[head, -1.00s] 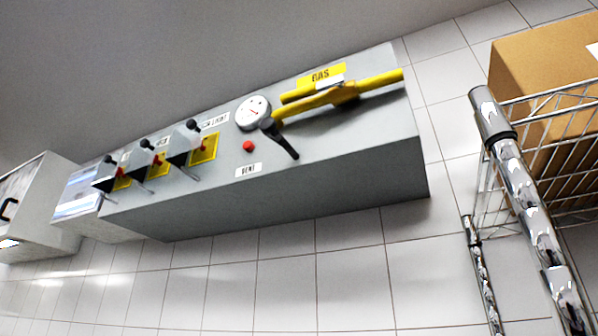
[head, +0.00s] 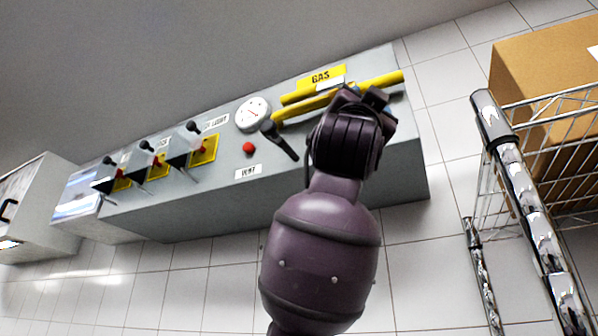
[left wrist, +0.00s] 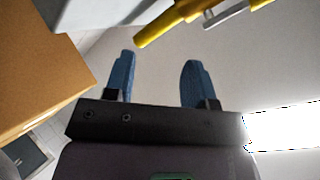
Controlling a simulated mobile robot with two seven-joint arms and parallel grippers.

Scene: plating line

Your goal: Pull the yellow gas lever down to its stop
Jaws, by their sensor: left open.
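The yellow gas lever (head: 300,107) is on the grey panel under the GAS sign, alongside a yellow pipe (head: 385,79). It slants from upper right to lower left. My left arm comes up from the bottom in the head view, and its wrist covers part of the valve and lever. My left gripper (left wrist: 159,62) is open and empty, with two blue fingers apart. In the left wrist view a yellow bar end (left wrist: 165,27) shows just beyond the fingertips, not between them. I cannot tell whether it is the lever or the pipe. My right gripper is not in view.
Beside the lever are a round gauge (head: 253,114), a black handle (head: 280,140) and a red button (head: 249,148) above a VENT label. Several switches with yellow plates (head: 203,150) are to the left. A wire shelf (head: 545,118) with a cardboard box (head: 545,62) is at right.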

